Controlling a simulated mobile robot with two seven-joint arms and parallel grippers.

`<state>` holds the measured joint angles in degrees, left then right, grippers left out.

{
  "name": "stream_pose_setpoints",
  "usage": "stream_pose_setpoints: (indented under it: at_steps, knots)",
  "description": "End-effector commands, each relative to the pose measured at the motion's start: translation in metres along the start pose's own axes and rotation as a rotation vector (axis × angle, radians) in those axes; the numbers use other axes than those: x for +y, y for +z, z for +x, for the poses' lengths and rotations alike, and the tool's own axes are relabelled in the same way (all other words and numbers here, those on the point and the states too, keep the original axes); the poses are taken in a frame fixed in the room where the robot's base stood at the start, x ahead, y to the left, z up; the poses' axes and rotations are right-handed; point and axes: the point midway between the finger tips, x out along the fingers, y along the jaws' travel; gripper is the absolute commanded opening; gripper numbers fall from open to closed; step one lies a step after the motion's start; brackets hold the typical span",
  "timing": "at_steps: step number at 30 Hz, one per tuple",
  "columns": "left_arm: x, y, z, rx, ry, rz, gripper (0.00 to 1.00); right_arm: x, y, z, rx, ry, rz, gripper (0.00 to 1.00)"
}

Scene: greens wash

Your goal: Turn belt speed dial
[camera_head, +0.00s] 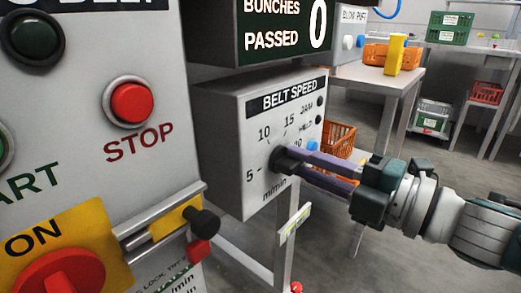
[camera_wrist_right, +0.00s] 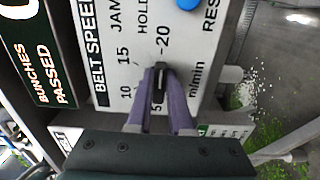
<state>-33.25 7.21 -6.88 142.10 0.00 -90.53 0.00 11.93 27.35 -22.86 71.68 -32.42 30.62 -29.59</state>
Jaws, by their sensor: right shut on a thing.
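The belt speed dial (camera_head: 280,158) is a black knob on the front of the grey BELT SPEED box (camera_head: 228,150), with a scale marked 5, 10, 15 and 20 around it. My right gripper (camera_head: 290,163) reaches in from the right, and its two purple fingers are shut on the knob. In the right wrist view the knob (camera_wrist_right: 160,82) sits between the fingertips, and the fingers hide part of the scale. Where the knob's pointer stands is hard to tell. My left gripper is not in view.
A control panel with a red STOP button (camera_head: 131,102) and a red rotary switch (camera_head: 62,272) stands close at left. A display (camera_head: 284,28) reading 0 bunches passed hangs above the box. A table (camera_head: 372,76) and orange crate (camera_head: 340,138) stand behind.

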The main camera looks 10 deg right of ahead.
Motion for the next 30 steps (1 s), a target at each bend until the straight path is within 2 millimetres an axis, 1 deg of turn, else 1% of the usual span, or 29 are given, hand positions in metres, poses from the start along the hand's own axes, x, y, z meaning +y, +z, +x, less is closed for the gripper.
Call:
stream_pose_setpoints:
  at_steps: [5, 6, 12, 14, 20, 23, 26, 30]
  knots:
    - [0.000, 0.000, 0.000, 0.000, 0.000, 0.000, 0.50, 0.000, 0.000, 0.000, 0.001, 0.001, 0.004, 0.00]
    - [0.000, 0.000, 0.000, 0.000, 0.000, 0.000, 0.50, 0.000, 0.000, 0.000, 0.001, 0.001, 0.004, 0.21]
    - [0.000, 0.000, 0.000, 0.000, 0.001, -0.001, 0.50, 0.000, 0.000, 0.000, 0.000, 0.001, 0.002, 0.43]
    - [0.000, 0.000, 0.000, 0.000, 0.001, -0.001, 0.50, 0.000, 0.000, 0.000, 0.000, 0.000, 0.002, 0.49]
    - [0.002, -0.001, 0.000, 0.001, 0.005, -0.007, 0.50, 0.000, 0.000, 0.000, 0.000, 0.000, 0.001, 0.49]
    - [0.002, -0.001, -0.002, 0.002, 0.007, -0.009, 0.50, 0.000, 0.000, -0.004, -0.001, -0.001, 0.002, 0.49]
    - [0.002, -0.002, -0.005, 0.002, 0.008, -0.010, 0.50, 0.001, 0.000, -0.018, -0.001, -0.002, 0.003, 0.49]
    - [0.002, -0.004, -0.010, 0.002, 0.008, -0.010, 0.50, 0.000, 0.000, -0.047, -0.002, -0.004, 0.002, 0.49]
